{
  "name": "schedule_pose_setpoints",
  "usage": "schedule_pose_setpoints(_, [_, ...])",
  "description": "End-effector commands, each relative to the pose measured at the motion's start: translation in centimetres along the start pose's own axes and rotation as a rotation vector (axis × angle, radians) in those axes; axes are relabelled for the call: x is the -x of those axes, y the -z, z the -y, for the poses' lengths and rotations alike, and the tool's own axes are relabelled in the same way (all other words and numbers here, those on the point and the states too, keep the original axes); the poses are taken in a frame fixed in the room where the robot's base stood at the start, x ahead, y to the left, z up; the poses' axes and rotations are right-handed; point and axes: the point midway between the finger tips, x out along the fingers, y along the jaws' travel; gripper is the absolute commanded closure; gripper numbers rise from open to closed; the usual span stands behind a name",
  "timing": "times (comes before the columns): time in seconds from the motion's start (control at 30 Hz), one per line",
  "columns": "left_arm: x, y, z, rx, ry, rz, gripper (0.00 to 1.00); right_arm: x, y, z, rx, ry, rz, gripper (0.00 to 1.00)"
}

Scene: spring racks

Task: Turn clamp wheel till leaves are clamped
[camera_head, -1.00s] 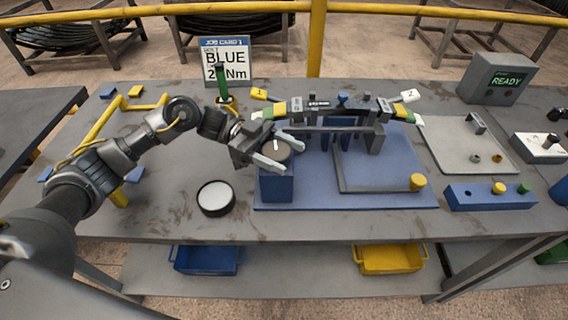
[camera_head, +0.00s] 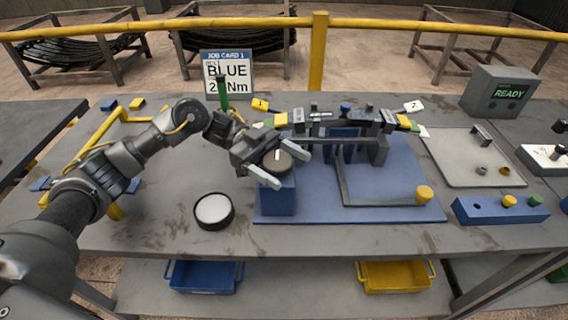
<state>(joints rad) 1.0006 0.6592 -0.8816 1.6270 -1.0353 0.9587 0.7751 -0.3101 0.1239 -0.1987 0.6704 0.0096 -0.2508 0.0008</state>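The clamp wheel (camera_head: 284,163) is a grey round knob with a white mark, on top of a blue block (camera_head: 278,196) at the fixture's front left. My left gripper (camera_head: 283,167) is at the wheel with one finger on each side. Its fingers are spread wide and look open; contact with the wheel is hard to make out. The leaves (camera_head: 400,121), dark strips with green and yellow ends, lie across the grey clamp frame (camera_head: 378,150) on the blue base plate (camera_head: 405,178). Whether they are pressed tight cannot be seen. My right gripper is not in view.
A black round dish with a white inside (camera_head: 214,210) stands left of the block. A job card (camera_head: 227,72) reads BLUE. A grey box (camera_head: 500,92) shows READY. A grey tray (camera_head: 460,160) and a blue block with pegs (camera_head: 500,210) lie at right.

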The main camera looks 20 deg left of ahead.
Motion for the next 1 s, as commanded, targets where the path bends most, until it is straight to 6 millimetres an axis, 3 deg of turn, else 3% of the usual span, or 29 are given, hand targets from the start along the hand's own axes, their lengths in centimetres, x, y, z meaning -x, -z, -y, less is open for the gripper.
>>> schedule_pose_setpoints(0.37, [0.5, -0.1, 0.1, 0.0, 0.002, 0.002, 0.2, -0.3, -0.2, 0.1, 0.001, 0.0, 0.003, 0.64])
schedule_pose_setpoints(0.47, [1.7, -0.3, 0.1, 0.0, 0.003, 0.003, 0.2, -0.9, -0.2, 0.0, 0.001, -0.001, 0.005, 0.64])
schedule_pose_setpoints(0.67, [6.0, -0.4, 0.1, 0.0, 0.005, 0.003, 0.2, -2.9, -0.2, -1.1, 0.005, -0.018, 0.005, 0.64])
schedule_pose_setpoints(0.8, [8.1, -0.3, 0.1, -0.001, 0.003, 0.003, 0.2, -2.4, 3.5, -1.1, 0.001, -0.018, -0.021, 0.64])
schedule_pose_setpoints(1.0, [9.8, -0.2, 0.1, 0.0, -0.001, 0.003, 0.2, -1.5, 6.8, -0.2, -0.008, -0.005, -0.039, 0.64])
